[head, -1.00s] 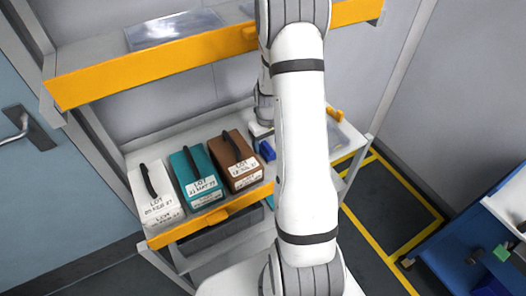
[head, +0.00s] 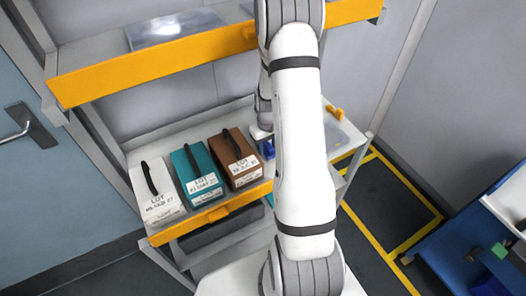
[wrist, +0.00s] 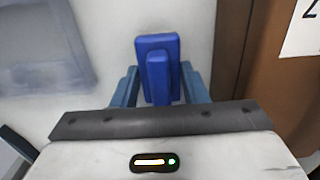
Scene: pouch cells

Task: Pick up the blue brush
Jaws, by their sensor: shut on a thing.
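The blue brush (wrist: 158,55) is in the middle of the wrist view, between the two blue-grey fingers of my gripper (wrist: 158,88). My gripper is shut on the brush's narrower raised part. In the head view a small piece of the blue brush (head: 268,149) shows beside the brown box, left of my arm. The rest of it and my gripper's fingertips are hidden behind my arm there. I cannot tell whether the brush touches the shelf.
White (head: 157,190), teal (head: 197,174) and brown (head: 235,159) lot boxes with black handles stand left of the brush. The brown box is close by. A clear tray (wrist: 45,45) lies on the other side. An orange-edged upper shelf (head: 150,67) is above.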

